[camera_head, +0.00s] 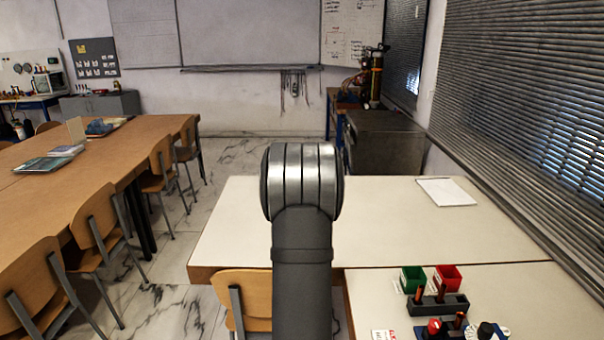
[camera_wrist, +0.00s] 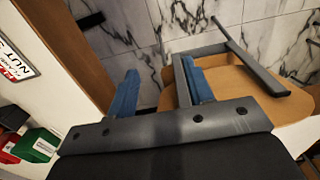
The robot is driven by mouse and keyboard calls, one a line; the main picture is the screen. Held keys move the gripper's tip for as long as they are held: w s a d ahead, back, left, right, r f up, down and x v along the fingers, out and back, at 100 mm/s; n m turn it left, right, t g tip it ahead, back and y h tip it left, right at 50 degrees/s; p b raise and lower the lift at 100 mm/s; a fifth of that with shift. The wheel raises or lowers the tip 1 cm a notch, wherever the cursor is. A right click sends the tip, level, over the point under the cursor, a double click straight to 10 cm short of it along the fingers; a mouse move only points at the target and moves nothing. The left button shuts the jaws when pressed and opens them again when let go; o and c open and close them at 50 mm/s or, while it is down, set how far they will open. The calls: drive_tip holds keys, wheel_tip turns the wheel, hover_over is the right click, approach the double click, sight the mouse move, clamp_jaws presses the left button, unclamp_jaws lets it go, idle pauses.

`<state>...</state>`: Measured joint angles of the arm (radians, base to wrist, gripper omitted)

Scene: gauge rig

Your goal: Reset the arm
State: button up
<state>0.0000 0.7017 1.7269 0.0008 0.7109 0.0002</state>
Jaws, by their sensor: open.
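My gripper (camera_wrist: 160,88) shows in the wrist view with its two blue fingers spread apart. Nothing is between the fingers. It hangs beside the edge of the white table, above the marble floor and close to a wooden chair (camera_wrist: 236,88). A grey chair bar passes near the right finger; I cannot tell whether they touch. In the head view my grey arm rises in the middle of the picture, and the gripper itself does not show there.
The white table (camera_head: 380,215) holds a paper pad (camera_head: 446,192). At the lower right stand a green bin (camera_head: 412,279), a red bin (camera_head: 448,278) and a dark holder (camera_head: 438,305). A chair (camera_head: 252,292) stands at the table's front left. The table's middle is clear.

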drive_tip(key=shift+r, duration=0.9)
